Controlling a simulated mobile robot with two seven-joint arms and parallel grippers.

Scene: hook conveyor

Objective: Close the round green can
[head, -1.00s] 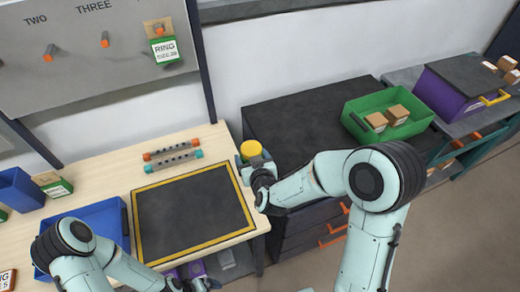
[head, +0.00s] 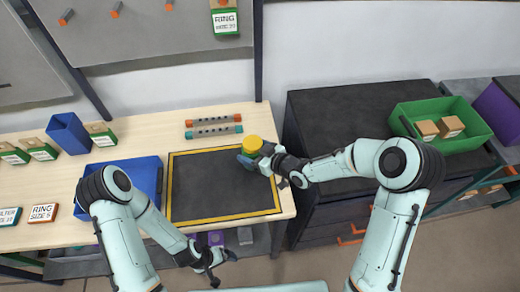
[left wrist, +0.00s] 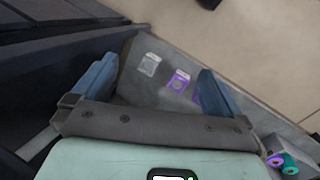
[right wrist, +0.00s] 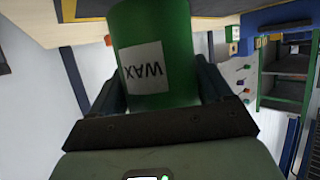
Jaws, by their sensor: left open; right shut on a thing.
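The round green can (right wrist: 152,45) has a white label reading WAX. My right gripper (right wrist: 160,90) is shut around its side. In the head view the can (head: 249,153) is near the far right corner of the black mat, with a round yellow top (head: 252,143). I cannot tell whether this yellow top is a lid or the contents. My left gripper (head: 224,268) is open and empty, low in front of the table's front edge.
The black mat (head: 222,187) with a yellow border is bare. A blue bin (head: 150,172) stands left of the mat.

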